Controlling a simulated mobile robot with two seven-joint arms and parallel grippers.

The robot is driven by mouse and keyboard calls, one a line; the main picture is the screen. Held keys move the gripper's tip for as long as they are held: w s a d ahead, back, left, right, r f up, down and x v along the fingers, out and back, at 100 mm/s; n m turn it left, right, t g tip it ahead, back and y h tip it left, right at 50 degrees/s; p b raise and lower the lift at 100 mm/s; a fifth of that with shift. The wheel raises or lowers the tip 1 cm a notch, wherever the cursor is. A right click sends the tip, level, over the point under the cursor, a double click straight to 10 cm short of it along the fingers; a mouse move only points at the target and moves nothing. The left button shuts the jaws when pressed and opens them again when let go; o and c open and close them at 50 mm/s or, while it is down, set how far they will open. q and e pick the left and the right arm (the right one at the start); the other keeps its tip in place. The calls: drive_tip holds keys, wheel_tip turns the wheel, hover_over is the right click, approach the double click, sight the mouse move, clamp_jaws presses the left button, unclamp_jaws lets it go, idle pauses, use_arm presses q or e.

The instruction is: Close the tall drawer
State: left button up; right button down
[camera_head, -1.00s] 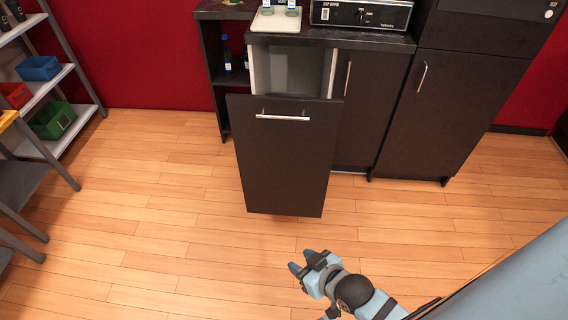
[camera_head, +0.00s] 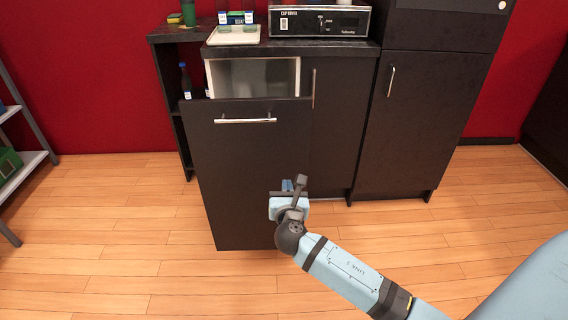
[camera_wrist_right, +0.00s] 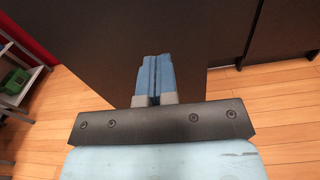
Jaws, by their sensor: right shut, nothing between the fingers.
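The tall drawer (camera_head: 235,175) has a dark front panel with a silver handle (camera_head: 245,121) near its top. It stands pulled out from the dark cabinet, with a pale opening (camera_head: 255,78) showing above its front. My right gripper (camera_head: 290,185) is in front of the panel's lower right part. In the right wrist view its blue fingers (camera_wrist_right: 155,80) are together with nothing between them, pointing at the dark panel (camera_wrist_right: 140,40). I cannot tell whether the fingertips touch the panel. My left gripper is not in view.
A closed cabinet door (camera_head: 325,125) and a taller cabinet (camera_head: 420,125) stand to the right. A cup dryer (camera_head: 320,20) and a white tray (camera_head: 234,36) sit on top. A shelf rack (camera_head: 25,150) is at far left. The wooden floor in front is clear.

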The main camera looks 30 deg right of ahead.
drive_tip(key=b, duration=0.5)
approach(284, 148)
drive_tip(key=shift+n+h, duration=0.3)
drive_tip(key=shift+h, duration=0.1)
drive_tip(key=x, duration=0.6)
drive_tip(key=shift+w+f, duration=0.2)
drive_tip(key=shift+f, duration=0.15)
drive_tip(key=shift+w+d+r, duration=0.1)
drive_tip(key=shift+w+d, duration=0.15)
drive_tip(key=shift+w, duration=0.3)
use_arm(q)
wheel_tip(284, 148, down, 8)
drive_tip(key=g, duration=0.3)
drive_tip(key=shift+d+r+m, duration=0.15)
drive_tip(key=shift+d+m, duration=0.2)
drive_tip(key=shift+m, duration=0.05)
